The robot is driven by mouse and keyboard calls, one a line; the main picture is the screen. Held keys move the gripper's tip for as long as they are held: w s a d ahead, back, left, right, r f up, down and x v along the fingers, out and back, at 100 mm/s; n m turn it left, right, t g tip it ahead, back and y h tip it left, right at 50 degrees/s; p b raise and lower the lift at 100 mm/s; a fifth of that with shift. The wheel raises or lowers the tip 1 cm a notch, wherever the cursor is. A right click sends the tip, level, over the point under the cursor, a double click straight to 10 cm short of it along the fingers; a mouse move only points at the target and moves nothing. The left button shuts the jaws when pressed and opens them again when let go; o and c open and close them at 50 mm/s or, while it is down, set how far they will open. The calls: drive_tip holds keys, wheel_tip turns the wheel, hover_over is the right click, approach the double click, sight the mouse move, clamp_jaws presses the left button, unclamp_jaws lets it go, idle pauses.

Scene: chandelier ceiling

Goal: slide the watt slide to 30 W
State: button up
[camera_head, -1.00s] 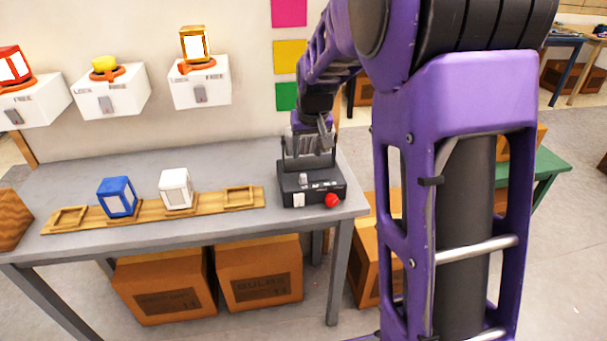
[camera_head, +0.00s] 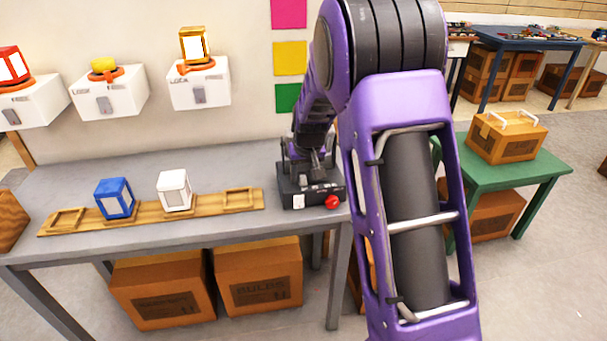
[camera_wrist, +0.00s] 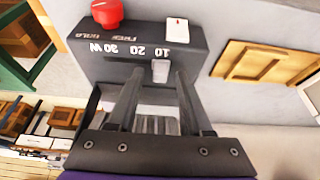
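The black control box (camera_head: 313,199) stands at the right end of the grey table. In the wrist view the box (camera_wrist: 110,65) appears upside down, with a scale marked 10, 20 and 30 W. The light grey watt slide knob (camera_wrist: 160,70) is at the 10 end of that scale. My gripper (camera_wrist: 160,78) is open, with one finger on each side of the knob and visible gaps between. In the head view my gripper (camera_head: 318,160) is low over the box, and the arm partly blocks it.
The box also carries a red knob (camera_wrist: 107,13) and a white rocker switch (camera_wrist: 176,28). A wooden rack (camera_head: 151,212) with a blue lantern (camera_head: 115,198) and a white lantern (camera_head: 174,190) lies to its left. A green table (camera_head: 510,165) stands at the right.

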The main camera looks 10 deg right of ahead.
clamp_jaws()
idle(1.2)
